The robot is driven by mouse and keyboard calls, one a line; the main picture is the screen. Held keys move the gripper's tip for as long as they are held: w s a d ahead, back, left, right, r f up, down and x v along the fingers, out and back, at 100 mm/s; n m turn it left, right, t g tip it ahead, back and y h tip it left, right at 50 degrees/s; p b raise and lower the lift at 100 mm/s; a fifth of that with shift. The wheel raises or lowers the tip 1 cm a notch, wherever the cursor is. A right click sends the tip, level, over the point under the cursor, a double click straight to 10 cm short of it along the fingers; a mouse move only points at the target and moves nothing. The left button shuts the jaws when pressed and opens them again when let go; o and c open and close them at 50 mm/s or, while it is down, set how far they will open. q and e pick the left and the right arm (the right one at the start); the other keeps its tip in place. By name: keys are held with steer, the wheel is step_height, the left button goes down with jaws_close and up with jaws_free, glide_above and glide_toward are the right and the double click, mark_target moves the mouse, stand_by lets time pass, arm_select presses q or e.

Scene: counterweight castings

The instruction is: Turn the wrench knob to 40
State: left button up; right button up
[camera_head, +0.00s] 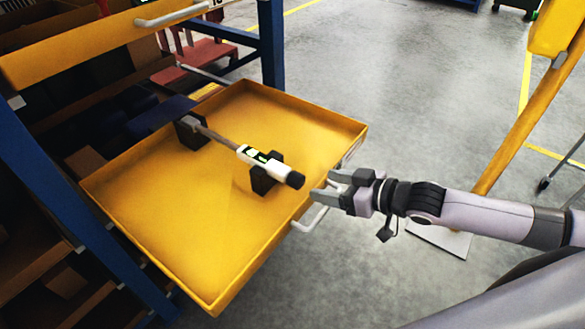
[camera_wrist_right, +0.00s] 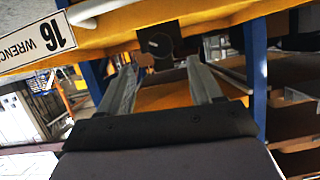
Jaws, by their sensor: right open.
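A torque wrench (camera_head: 252,155) with a grey shaft and a white and green handle section lies across two black supports in an open yellow drawer (camera_head: 200,260). Its black knob (camera_head: 295,180) is at the end facing my right gripper. My right gripper (camera_head: 322,185) is open and empty, just right of the knob, near the drawer's front rim. In the right wrist view the knob (camera_wrist_right: 159,45) shows as a dark round end beyond and between the two fingers, apart from them. The scale on the handle is too small to read. My left gripper is not in view.
A white drawer handle (camera_head: 311,219) is just below my right gripper. Blue rack posts (camera_head: 271,45) and an upper yellow drawer (camera_head: 95,45) stand at the left and back. Grey floor (camera_head: 420,90) lies open to the right.

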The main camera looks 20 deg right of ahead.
mark_target(302, 181)
steer(key=shift+b+x, duration=0.65)
steer(key=shift+x, duration=2.9)
steer(key=c, duration=1.1)
steer(key=shift+o, duration=0.2)
